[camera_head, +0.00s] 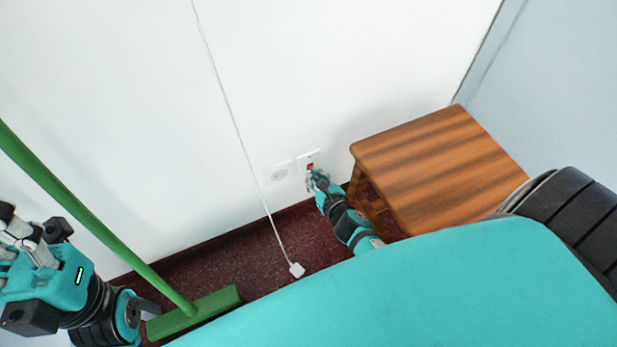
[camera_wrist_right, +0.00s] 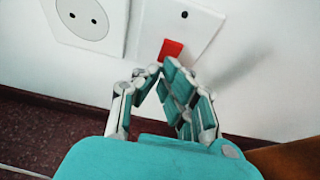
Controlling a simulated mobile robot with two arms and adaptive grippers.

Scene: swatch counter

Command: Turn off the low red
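The low red switch (camera_head: 310,166) sits on a white wall plate just above the dark red skirting. In the right wrist view the red rocker (camera_wrist_right: 171,49) stands out below a small dark dot on its plate. My right gripper (camera_head: 315,175) is at the switch. In the wrist view its fingertips (camera_wrist_right: 161,68) come together just under the rocker's lower edge, with nothing seen between them; whether they touch the rocker I cannot tell. My left gripper (camera_head: 18,235) is at the far left, away from the switch, its fingers partly cut off by the frame edge.
A white socket (camera_head: 279,175) is left of the switch. A wooden stool (camera_head: 435,165) stands close right of my right forearm. A white cable hangs down to a plug (camera_head: 297,270). A green broom (camera_head: 195,312) slants across the left. Dark red speckled floor lies between.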

